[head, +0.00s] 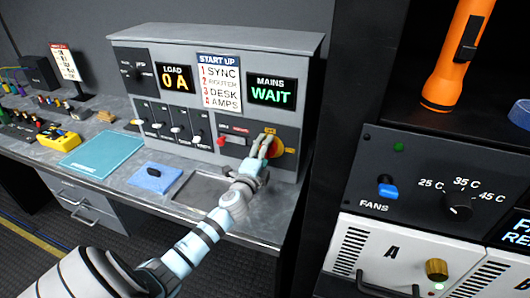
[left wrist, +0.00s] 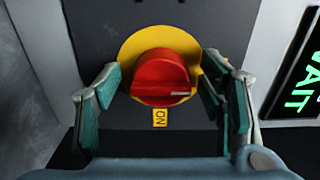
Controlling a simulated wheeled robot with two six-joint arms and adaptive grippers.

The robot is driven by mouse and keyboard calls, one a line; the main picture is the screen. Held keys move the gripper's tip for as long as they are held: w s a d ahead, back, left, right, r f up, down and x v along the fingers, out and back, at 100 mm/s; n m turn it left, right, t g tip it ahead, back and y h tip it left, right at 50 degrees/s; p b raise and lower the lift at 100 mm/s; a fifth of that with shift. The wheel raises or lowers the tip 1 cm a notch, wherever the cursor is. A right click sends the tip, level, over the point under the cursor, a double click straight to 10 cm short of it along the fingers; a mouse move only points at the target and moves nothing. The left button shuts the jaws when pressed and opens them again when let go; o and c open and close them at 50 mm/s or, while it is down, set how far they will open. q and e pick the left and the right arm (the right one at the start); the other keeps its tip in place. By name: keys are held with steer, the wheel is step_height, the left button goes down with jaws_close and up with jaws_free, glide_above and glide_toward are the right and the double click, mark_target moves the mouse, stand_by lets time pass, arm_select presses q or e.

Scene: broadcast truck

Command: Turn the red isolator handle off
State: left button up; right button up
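The red isolator handle (left wrist: 160,78) sits on a round yellow plate (left wrist: 130,48) in the left wrist view. A small yellow ON label (left wrist: 160,118) lies below it there, and the handle's pale mark points right, towards one finger. In the head view, the handle (head: 276,147) is on the lower right of the grey panel, partly hidden by my gripper. My left gripper (left wrist: 160,92) is open, with one finger on either side of the handle. Gaps show between the fingers and the red knob. The gripper also shows in the head view (head: 262,146). My right gripper is not in view.
The grey panel (head: 315,45) carries a MAINS display (head: 271,92) reading WAIT, a LOAD display (head: 176,79) reading 0 A, and several breakers. A dark rack with a FANS switch (head: 387,188) and an orange torch (head: 455,60) stands close on the right.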

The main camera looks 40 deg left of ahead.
arm_select(q)
steer(key=v, duration=1.2)
